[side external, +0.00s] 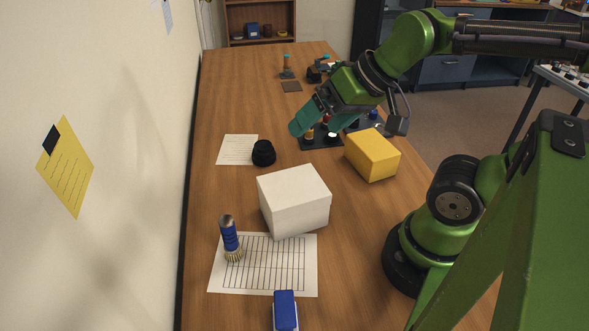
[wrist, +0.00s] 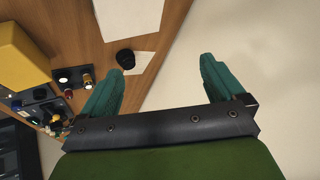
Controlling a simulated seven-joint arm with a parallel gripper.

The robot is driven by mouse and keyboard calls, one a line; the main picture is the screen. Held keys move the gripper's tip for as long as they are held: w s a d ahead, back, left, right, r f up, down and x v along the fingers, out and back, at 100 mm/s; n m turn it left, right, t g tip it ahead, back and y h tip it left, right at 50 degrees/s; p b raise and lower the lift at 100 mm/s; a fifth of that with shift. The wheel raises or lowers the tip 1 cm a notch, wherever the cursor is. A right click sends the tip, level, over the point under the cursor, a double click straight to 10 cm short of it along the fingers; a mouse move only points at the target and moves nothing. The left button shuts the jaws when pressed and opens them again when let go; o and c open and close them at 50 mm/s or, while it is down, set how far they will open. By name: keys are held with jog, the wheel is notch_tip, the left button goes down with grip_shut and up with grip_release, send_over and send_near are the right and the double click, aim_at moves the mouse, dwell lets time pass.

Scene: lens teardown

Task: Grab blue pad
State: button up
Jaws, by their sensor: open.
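A small block with a blue top and a pale lower part (side external: 285,308) lies at the bottom edge of the side view, at the near end of the table; it looks like the blue pad and is partly cut off. It does not show in the wrist view. My gripper (side external: 308,122) is above the far part of the table, well away from the block. Its teal fingers are spread and empty, as the wrist view also shows (wrist: 162,66).
A white box (side external: 294,200) and a blue brush-like cylinder (side external: 230,238) on a gridded sheet (side external: 265,280) stand near the block. A yellow box (side external: 372,155), a black lens part (side external: 263,152) and a dark tray of bottles (side external: 320,142) lie farther back. A wall runs along the left.

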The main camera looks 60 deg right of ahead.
jog(key=n+g+h, duration=0.2)
jog(key=n+g, duration=0.5)
jog(key=n, duration=0.5)
send_near(285, 308)
notch_tip(285, 308, down, 6)
jog(key=shift+d+r, duration=0.15)
jog(key=shift+r, duration=0.05)
jog(key=shift+w+f, duration=0.1)
jog(key=shift+f, duration=2.95)
jog(key=shift+c, duration=0.2)
jog(key=c, duration=0.9)
